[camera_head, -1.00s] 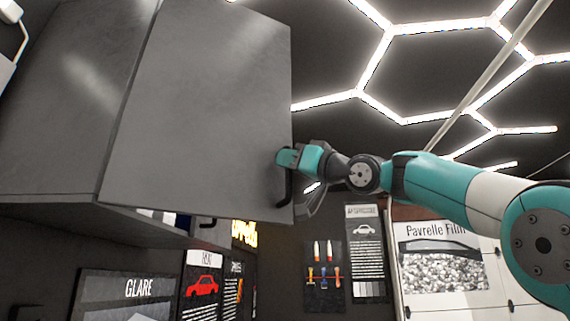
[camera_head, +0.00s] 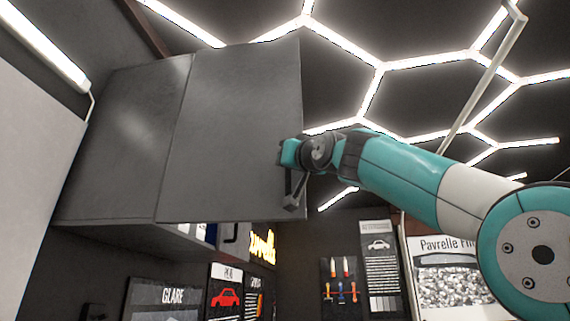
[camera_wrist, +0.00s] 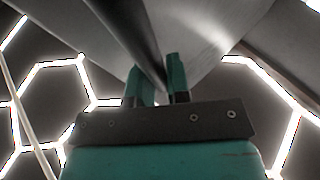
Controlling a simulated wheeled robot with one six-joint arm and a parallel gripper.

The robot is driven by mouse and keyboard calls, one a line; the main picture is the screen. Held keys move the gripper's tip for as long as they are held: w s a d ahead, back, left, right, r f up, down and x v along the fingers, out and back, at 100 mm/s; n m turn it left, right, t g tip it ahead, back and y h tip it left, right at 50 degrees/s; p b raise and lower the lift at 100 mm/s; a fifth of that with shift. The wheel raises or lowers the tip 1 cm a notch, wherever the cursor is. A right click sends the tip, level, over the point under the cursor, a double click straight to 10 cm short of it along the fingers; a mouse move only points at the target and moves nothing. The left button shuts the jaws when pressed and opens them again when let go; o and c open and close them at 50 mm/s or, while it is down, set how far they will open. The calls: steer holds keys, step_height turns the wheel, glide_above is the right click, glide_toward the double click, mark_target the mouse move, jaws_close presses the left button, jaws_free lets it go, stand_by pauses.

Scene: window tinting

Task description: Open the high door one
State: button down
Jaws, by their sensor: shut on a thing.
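The high door (camera_head: 235,135) is a flat dark grey panel on the wall cabinet (camera_head: 125,145). It stands swung outward, its left edge at the cabinet's side and its right edge free. My gripper (camera_head: 287,155) is at the lower part of that free edge. In the wrist view, my gripper's two teal fingers (camera_wrist: 156,80) are closed around a dark bar, the door handle (camera_wrist: 140,40). The door's pale grey surface (camera_wrist: 205,35) fills the top of that view. In the head view the handle is mostly hidden by my gripper and wrist.
Signs and a tool board (camera_head: 340,283) hang on the wall beneath. Hexagonal ceiling lights (camera_head: 378,68) are above; the space right of the door looks free.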

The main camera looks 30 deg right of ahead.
steer(key=shift+a, duration=0.1)
steer(key=c, duration=1.1)
jaws_free()
steer(key=shift+a, duration=0.1)
steer(key=shift+s+f, duration=0.1)
steer(key=shift+f, duration=0.05)
steer(key=b+v, duration=1.2)
steer(key=v, duration=0.5)
steer(key=shift+s, duration=0.15)
